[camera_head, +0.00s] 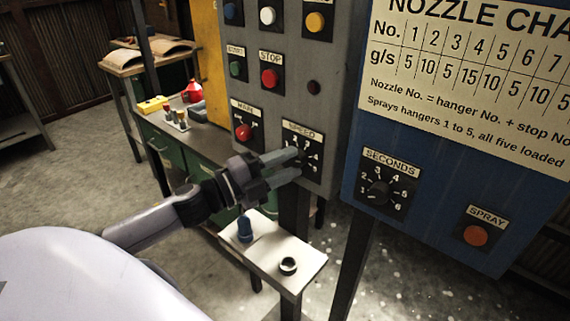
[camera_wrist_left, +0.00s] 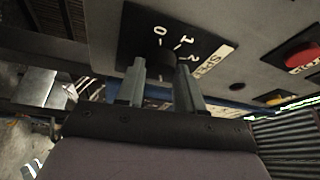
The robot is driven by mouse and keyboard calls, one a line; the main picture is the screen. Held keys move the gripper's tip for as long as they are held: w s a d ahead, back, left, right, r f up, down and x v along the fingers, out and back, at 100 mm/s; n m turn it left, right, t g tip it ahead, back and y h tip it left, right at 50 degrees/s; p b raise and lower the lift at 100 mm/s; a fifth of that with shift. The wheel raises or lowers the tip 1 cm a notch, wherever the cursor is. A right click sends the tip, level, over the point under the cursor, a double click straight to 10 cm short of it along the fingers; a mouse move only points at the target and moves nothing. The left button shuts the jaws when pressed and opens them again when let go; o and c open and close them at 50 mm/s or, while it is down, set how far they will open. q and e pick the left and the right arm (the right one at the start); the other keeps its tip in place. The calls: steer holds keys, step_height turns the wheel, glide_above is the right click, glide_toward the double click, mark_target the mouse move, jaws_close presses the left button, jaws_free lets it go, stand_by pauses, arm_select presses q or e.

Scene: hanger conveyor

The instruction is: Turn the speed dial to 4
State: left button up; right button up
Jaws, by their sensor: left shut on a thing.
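The speed dial (camera_head: 301,158) is a dark knob on a black plate marked SPEED, low on the grey control panel. My left gripper (camera_head: 296,163) reaches it from the left and is shut on the knob. In the left wrist view the knob (camera_wrist_left: 160,62) sits between the two fingers of the left gripper (camera_wrist_left: 160,82). There the digits 0, 1 and 2 show around it; the rest of the scale is hidden or out of frame. I cannot tell where the pointer stands. My right gripper is not in view.
The red MAIN switch (camera_head: 243,132) is just left of the dial, and the STOP button (camera_head: 270,78) is above. A blue panel with a SECONDS dial (camera_head: 378,193) and SPRAY button (camera_head: 476,236) stands to the right. A small shelf (camera_head: 262,262) with a blue nozzle and black ring is below.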

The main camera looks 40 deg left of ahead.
arm_select(q)
steer(key=o, duration=1)
steer(key=shift+o, duration=0.2)
steer(key=shift+s+a+f, duration=0.2)
steer(key=shift+s+a, duration=0.05)
steer(key=shift+s, duration=0.25)
steer(key=b+v, duration=0.1)
steer(key=v, duration=0.5)
steer(key=shift+b, duration=0.3)
